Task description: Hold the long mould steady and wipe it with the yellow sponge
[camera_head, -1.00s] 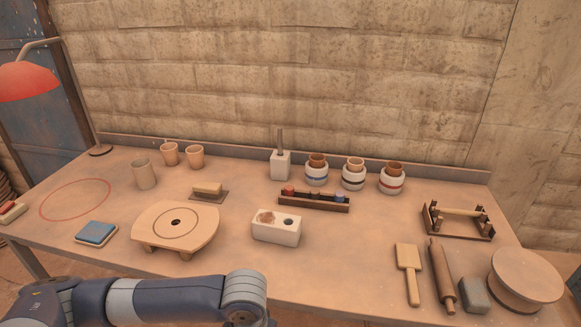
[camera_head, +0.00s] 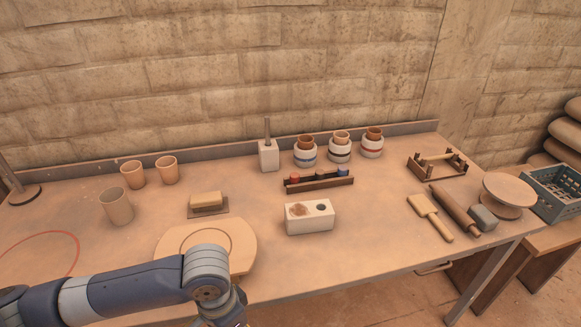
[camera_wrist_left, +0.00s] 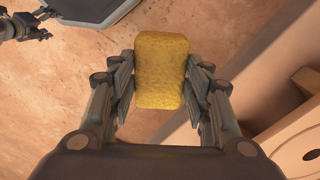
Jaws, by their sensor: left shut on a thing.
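The long mould is the white block (camera_head: 322,220) with a round hole and a brown smear on its top, in the middle of the table in the head view. My left gripper (camera_wrist_left: 161,88) is shut on the yellow sponge (camera_wrist_left: 160,62), which is held between its two fingers over the floor, beside the table edge. In the head view my left arm crosses the bottom left, and its gripper is mostly cut off below the picture. A dark jointed part at the upper left of the left wrist view looks like my right gripper (camera_wrist_left: 30,30); its fingers are too small to judge. Nothing touches the mould.
A round wooden wheel (camera_head: 170,240) lies left of the mould, partly behind my arm. A rack with coloured pieces (camera_head: 318,182) and banded jars (camera_head: 340,152) stand behind it. A paddle (camera_head: 428,215) and rolling pin (camera_head: 455,208) lie right. The table between mould and paddle is clear.

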